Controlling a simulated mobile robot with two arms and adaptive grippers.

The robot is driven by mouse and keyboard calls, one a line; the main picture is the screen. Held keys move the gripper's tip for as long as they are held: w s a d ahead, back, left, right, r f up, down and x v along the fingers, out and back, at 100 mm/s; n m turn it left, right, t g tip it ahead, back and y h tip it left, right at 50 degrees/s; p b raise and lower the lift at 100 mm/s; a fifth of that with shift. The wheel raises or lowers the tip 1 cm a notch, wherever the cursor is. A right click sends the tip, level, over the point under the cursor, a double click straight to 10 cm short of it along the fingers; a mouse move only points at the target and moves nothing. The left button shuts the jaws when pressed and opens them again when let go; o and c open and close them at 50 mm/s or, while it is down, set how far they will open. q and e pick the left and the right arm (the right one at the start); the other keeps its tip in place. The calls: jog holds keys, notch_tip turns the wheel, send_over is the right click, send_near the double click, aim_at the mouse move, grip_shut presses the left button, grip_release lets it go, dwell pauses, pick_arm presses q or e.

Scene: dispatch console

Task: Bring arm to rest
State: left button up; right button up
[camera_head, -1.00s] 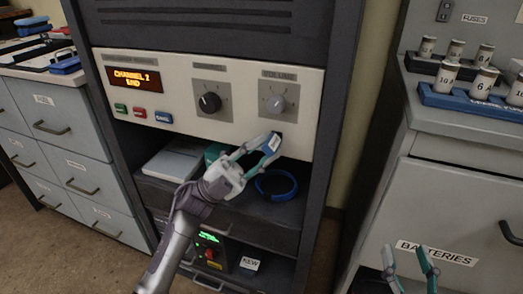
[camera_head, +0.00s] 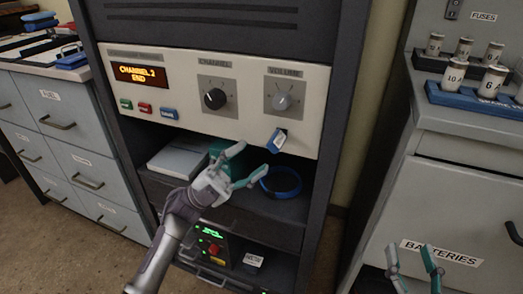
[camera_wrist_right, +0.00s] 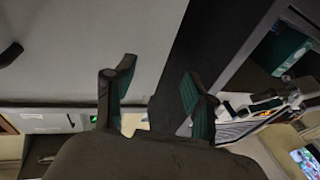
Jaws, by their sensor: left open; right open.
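My left gripper (camera_head: 246,166) is open and empty in front of the console's open shelf. It is apart from the small blue item with a white label (camera_head: 276,141) that sticks out at the lower right of the console panel (camera_head: 225,128). My right gripper (camera_head: 411,262) is open and empty at the lower right, in front of the batteries drawer (camera_head: 420,215). In the right wrist view its two fingers (camera_wrist_right: 155,95) stand apart with nothing between them.
The panel has a channel knob (camera_head: 215,98), a volume knob (camera_head: 282,101) and a display (camera_head: 139,73) reading "CHANNEL 2 END". A blue ring (camera_head: 281,183) lies on the shelf. Labelled fuses (camera_head: 492,80) stand in holders at right. Drawers (camera_head: 60,125) stand at left.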

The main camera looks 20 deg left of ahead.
pick_arm(q)
jog(key=shift+v, duration=1)
jog(key=shift+d, duration=0.1)
